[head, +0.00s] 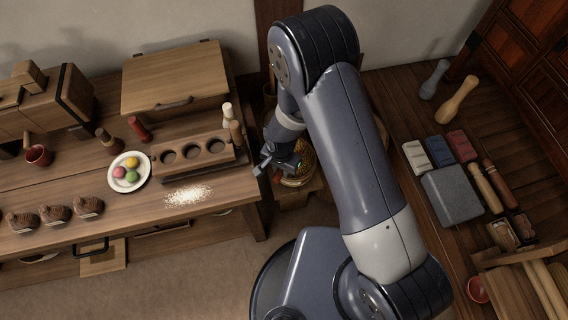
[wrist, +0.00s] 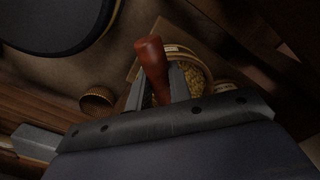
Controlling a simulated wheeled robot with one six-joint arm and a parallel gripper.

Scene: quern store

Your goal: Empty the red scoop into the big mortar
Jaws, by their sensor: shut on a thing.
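My gripper (head: 279,160) is beyond the right end of the long bench, low over a round tub of yellow grain (head: 308,158). In the wrist view my gripper (wrist: 158,86) is shut on a red-brown handle, which I take for the red scoop (wrist: 151,55). The handle's rounded end points up between the fingers. The scoop's bowl and anything in it are hidden. The grain tub (wrist: 196,76) shows just behind the handle, with a pale rim. I cannot pick out the big mortar for certain; my arm covers part of that area.
The left bench holds a plate of coloured balls (head: 129,172), a rack with round holes (head: 188,156), spilled white grains (head: 188,194) and a red cup (head: 38,155). On the right stand a grey block (head: 453,195) and wooden pestles. Open floor lies before the left bench.

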